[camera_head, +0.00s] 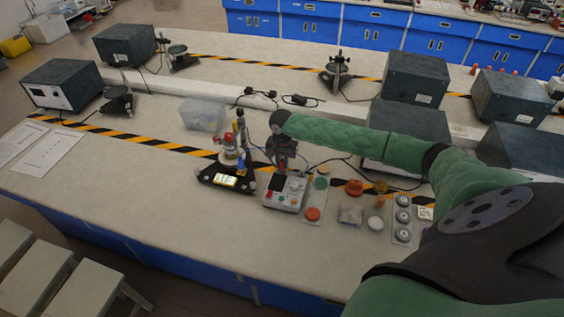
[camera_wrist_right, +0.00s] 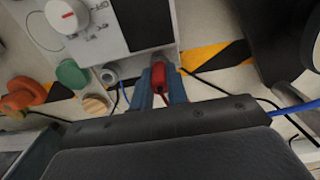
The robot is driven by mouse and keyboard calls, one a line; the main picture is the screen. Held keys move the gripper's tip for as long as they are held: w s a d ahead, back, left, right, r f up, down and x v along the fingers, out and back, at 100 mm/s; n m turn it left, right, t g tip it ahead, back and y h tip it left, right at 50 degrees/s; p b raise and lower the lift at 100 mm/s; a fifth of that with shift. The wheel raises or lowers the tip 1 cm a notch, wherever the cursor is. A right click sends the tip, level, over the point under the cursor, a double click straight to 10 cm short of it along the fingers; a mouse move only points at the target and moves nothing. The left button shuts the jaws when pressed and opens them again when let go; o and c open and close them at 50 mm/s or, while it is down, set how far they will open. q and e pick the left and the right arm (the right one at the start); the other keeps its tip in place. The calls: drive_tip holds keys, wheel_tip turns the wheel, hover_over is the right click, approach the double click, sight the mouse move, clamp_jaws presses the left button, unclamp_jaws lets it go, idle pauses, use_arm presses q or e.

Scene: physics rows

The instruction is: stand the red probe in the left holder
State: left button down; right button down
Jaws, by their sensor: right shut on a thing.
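The red probe (camera_wrist_right: 159,76) shows in the right wrist view, upright in the picture between the two blue fingers of my right gripper (camera_wrist_right: 160,82). The gripper is shut on it, and a thin red lead runs from it. I cannot tell which part is the left holder. My left gripper is not in view.
Coloured discs and caps lie to the right, including an orange-red one (camera_head: 312,214). A clear plastic bin (camera_head: 202,114) stands behind.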

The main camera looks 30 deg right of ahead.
drive_tip(key=shift+f, duration=0.2)
drive_tip(key=c, duration=1.1)
unclamp_jaws()
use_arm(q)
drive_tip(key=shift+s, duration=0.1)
use_arm(e)
drive_tip(key=shift+o, duration=0.2)
drive_tip(key=shift+r+p, duration=1.3)
drive_tip(key=shift+r, duration=0.25)
wheel_tip(320, 180, up, 2)
drive_tip(key=p, duration=0.2)
drive_tip(key=shift+r+p, duration=0.1)
drive_tip(key=shift+p, duration=0.3)
use_arm(q)
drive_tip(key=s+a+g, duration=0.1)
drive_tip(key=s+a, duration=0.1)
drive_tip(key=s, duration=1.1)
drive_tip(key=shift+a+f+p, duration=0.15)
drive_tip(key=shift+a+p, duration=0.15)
drive_tip(key=shift+p, duration=0.05)
use_arm(e)
drive_tip(key=shift+r, duration=1.15)
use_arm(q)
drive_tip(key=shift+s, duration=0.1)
